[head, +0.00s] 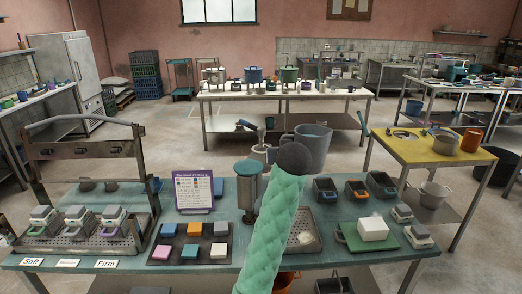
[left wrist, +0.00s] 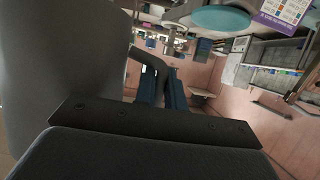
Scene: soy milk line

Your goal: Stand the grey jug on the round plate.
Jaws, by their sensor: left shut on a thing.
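The grey jug (head: 316,147) is held up in the air in the head view, roughly upright, beyond the green-sleeved arm. Its big grey side (left wrist: 65,60) fills the left of the left wrist view. My left gripper (left wrist: 161,92) has its blue fingers shut on the jug's dark handle (left wrist: 134,70). In the head view the arm's dark joint hides part of the jug's lower left. A flat round plate (head: 405,135) appears on the yellow table, to the right of the jug and apart from it. My right gripper is not in view.
The teal table (head: 110,248) in front holds a teal-lidded cylinder (head: 249,190), a purple sign (head: 194,191), trays and small bins. Open floor lies between the tables.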

